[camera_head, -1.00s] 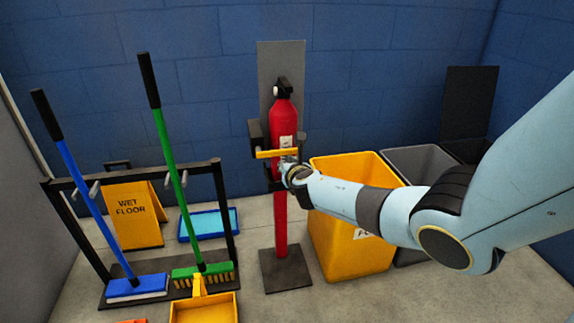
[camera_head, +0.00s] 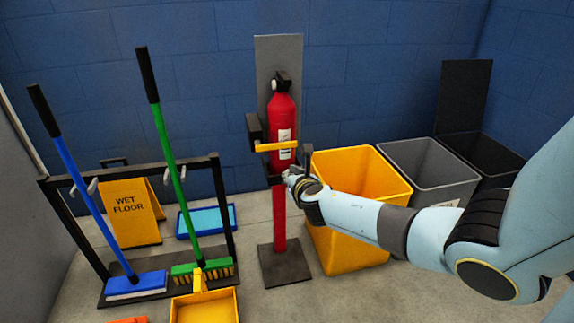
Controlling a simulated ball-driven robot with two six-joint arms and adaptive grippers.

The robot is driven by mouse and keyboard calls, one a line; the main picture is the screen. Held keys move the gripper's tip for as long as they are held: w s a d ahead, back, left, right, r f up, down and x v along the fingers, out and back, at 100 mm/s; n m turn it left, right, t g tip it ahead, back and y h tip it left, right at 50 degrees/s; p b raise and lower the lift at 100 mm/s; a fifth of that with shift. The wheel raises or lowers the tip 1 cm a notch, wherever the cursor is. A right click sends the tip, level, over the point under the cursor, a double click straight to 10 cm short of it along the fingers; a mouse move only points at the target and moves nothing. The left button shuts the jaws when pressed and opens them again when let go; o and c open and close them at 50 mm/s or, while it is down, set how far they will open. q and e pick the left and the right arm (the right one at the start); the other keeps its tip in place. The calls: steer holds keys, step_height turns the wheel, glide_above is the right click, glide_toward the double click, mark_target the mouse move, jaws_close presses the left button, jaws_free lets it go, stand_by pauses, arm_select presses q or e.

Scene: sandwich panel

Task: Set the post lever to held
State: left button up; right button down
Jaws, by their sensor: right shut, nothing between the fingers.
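The yellow post lever (camera_head: 276,146) is a short bar lying roughly level across the front of the red fire extinguisher (camera_head: 282,112). The extinguisher stands upright in a dark bracket (camera_head: 254,127) on a red post (camera_head: 279,222) with a dark square base. My right gripper (camera_head: 288,178) is shut and empty, in front of the post just below the lever. A gap shows between it and the lever in the picture. Its fingertips are small and partly blend with the dark lower bracket, so contact there cannot be told. My left gripper is out of view.
A yellow bin (camera_head: 345,252), a grey bin (camera_head: 432,170) and a black bin (camera_head: 492,160) stand right of the post. A rack (camera_head: 228,205) with a blue and a green broom stands left. A yellow dustpan (camera_head: 205,308) lies in front.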

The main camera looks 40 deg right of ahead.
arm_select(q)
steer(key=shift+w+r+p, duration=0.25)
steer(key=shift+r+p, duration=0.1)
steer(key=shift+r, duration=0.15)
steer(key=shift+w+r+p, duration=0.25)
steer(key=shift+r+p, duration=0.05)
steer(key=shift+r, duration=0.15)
arm_select(e)
steer(key=v, duration=0.4)
steer(key=shift+a, duration=0.25)
